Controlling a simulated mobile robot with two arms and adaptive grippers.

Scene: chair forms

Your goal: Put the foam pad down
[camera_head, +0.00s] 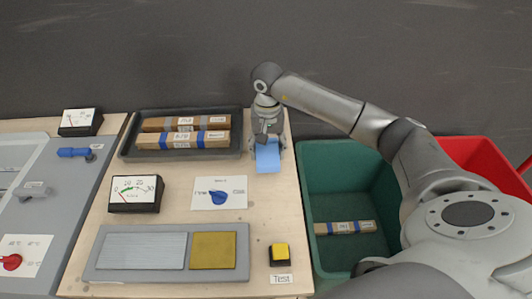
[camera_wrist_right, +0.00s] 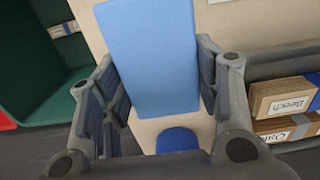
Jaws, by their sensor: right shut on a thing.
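The light blue foam pad (camera_head: 267,158) is held by my right gripper (camera_head: 267,138) over the back right part of the wooden board. In the right wrist view the pad (camera_wrist_right: 150,50) stands between the two fingers of the right gripper (camera_wrist_right: 156,88), which is shut on it. Whether the pad's lower edge touches the board is hard to tell. My left gripper is not in view.
A dark tray (camera_head: 180,157) with wrapped wooden bars lies left of the gripper. A green bin (camera_head: 350,180) with one bar (camera_head: 345,228) stands to the right, a red bin (camera_head: 475,153) beyond it. A blue rounded shape (camera_wrist_right: 178,140) shows below the pad; bare board surrounds it.

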